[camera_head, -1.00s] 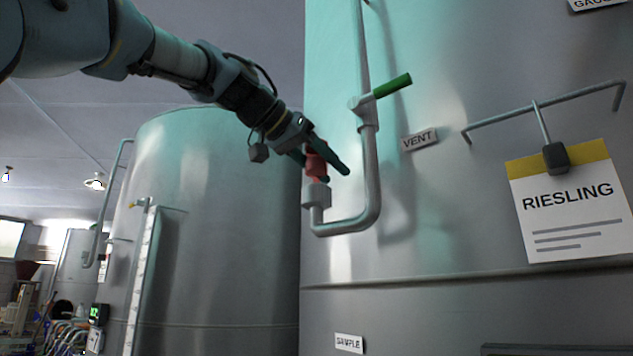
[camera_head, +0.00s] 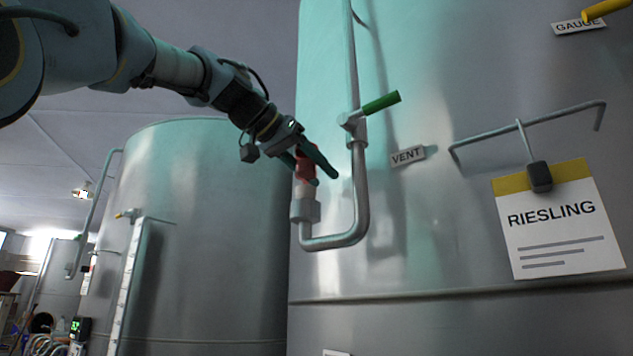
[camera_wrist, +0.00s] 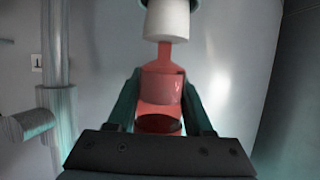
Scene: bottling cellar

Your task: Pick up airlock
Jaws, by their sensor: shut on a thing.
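The airlock (camera_head: 305,168) is a translucent red piece with a white stopper at its lower end. My gripper (camera_head: 317,171) is shut on its red body, with a dark finger on each side. In the wrist view the red airlock (camera_wrist: 162,88) sits between my fingers (camera_wrist: 166,105), and its white stopper (camera_wrist: 168,22) points to the top edge. The stopper shows just above the grey socket (camera_head: 305,211) at the end of the bent vent pipe (camera_head: 361,200). I cannot tell whether its tip is still inside the socket.
The vent pipe rises close to the right of my gripper, with a green-handled valve (camera_head: 380,103). Behind is a large steel tank (camera_head: 430,240) with a VENT label (camera_head: 407,156), a rail (camera_head: 530,125) and a hanging RIESLING card (camera_head: 555,225). Another tank (camera_head: 200,240) stands left.

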